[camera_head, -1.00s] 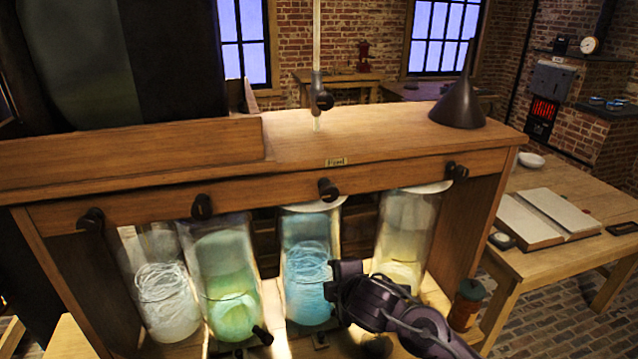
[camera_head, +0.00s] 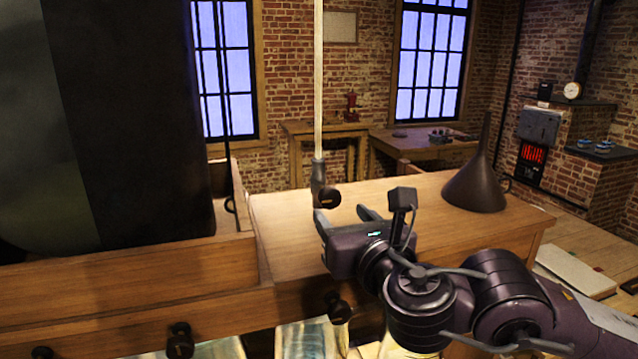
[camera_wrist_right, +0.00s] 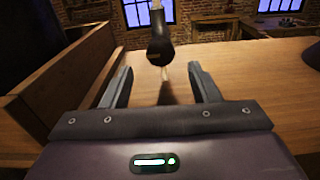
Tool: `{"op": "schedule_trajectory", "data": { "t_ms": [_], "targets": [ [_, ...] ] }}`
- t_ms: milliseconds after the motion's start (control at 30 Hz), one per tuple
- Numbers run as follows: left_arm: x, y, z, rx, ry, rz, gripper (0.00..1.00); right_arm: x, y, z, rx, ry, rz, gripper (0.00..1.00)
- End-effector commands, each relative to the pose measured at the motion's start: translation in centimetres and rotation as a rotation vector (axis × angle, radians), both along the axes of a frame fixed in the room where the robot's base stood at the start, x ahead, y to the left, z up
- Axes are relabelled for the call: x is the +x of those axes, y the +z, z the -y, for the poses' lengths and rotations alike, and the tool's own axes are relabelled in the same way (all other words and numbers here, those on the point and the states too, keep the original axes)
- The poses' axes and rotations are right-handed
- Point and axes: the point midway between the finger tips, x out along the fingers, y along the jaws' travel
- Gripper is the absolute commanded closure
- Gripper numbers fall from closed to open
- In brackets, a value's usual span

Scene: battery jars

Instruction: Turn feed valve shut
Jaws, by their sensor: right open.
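The feed valve (camera_head: 325,192) is a dark fitting with a round knob on a pale vertical tube (camera_head: 318,80) above the wooden cabinet top. In the right wrist view the valve's dark knob (camera_wrist_right: 160,45) hangs ahead of and between my finger tips, apart from them. My right gripper (camera_head: 345,214) is open and empty, just in front of and slightly below the valve, over the cabinet top. Its two fingers also show in the right wrist view (camera_wrist_right: 160,78). My left gripper is not in view.
A dark funnel (camera_head: 478,180) stands on the cabinet top (camera_head: 430,195) at right. A raised wooden ledge (camera_head: 130,265) and a large dark tank (camera_head: 120,120) are at left. Black knobs (camera_head: 180,340) line the cabinet front, above glass jars (camera_head: 310,340).

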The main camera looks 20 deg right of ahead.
Motion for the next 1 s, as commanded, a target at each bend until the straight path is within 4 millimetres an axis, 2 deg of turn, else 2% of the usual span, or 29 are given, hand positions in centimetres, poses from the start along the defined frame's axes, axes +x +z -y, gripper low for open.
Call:
{"op": "schedule_trajectory", "data": {
  "t_ms": [167,400,500,667,800,900,933,1000],
  "targets": [
    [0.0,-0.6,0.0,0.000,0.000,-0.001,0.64,1.4,0.2,0.2,-0.028,-0.003,0.008,0.45],
    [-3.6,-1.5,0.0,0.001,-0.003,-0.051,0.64,5.3,0.2,0.0,-0.025,-0.004,0.008,0.45],
    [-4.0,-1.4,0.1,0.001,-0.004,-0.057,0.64,6.6,0.3,0.0,-0.025,-0.003,0.007,0.45],
    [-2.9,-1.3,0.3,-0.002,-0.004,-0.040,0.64,7.6,0.3,0.0,-0.025,-0.003,0.008,0.45],
    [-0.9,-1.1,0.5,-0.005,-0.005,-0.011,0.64,7.7,0.3,0.0,-0.026,-0.004,0.008,0.45],
    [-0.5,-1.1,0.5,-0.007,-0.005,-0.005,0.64,7.7,0.3,0.0,-0.026,-0.003,0.008,0.45],
    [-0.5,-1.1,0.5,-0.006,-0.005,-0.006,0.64,7.7,0.3,0.0,-0.025,-0.003,0.008,0.46],
    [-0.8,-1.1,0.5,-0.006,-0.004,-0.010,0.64,7.7,0.3,0.0,-0.025,-0.003,0.008,0.55]
  ]
}}
